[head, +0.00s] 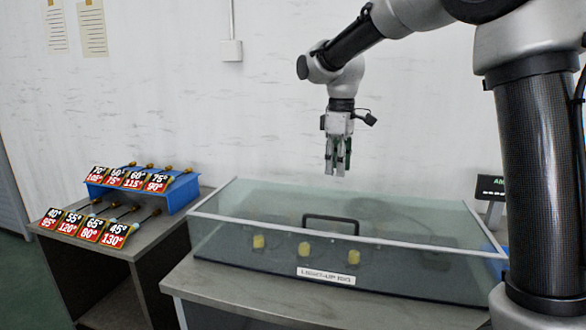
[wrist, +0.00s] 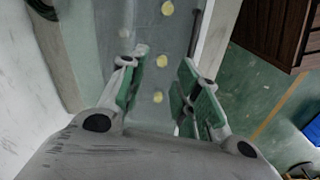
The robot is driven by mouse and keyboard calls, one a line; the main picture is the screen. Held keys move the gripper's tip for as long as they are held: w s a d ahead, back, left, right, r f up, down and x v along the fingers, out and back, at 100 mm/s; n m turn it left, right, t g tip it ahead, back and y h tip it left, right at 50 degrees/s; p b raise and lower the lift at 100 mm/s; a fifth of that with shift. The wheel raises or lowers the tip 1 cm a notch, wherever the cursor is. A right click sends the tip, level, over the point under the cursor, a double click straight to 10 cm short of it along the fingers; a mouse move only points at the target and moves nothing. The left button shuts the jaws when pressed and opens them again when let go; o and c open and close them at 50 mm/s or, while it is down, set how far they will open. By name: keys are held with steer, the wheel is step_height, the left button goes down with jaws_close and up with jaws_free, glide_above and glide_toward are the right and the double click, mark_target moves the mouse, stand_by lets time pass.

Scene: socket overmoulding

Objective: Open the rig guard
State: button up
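The rig guard (head: 400,212) is a clear, see-through cover with pale edges, lying closed over the rig on the table. A black bar handle (head: 331,220) stands on the guard near its front middle. Yellow round parts (head: 304,248) show through the front panel, above the rig's white label (head: 326,276). They also show in the wrist view (wrist: 162,60). My gripper (head: 338,168) points down above the back part of the guard, apart from it and the handle. In the wrist view its green-padded fingers (wrist: 159,75) are spread with nothing between them.
Left of the rig, a grey side table (head: 48,236) bears a blue stand (head: 179,196) and several tagged probes with red and black labels. A small dark display (head: 490,188) stands behind the rig's right end. The wall is close behind.

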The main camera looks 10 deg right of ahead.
steer(key=s+d+f+m+t, duration=0.15)
steer(key=s+d+m, duration=0.6)
steer(key=s, duration=0.75)
steer(key=s+d+m+t, duration=0.2)
steer(key=s+d+m, duration=0.2)
steer(key=s+d, duration=0.85)
steer(key=n+g, duration=0.2)
steer(key=n, duration=1.2)
glide_toward(333, 218)
steer(key=shift+h, duration=0.3)
steer(key=x, duration=0.8)
steer(key=shift+w+a, duration=0.15)
steer(key=shift+a, duration=0.05)
jaws_close()
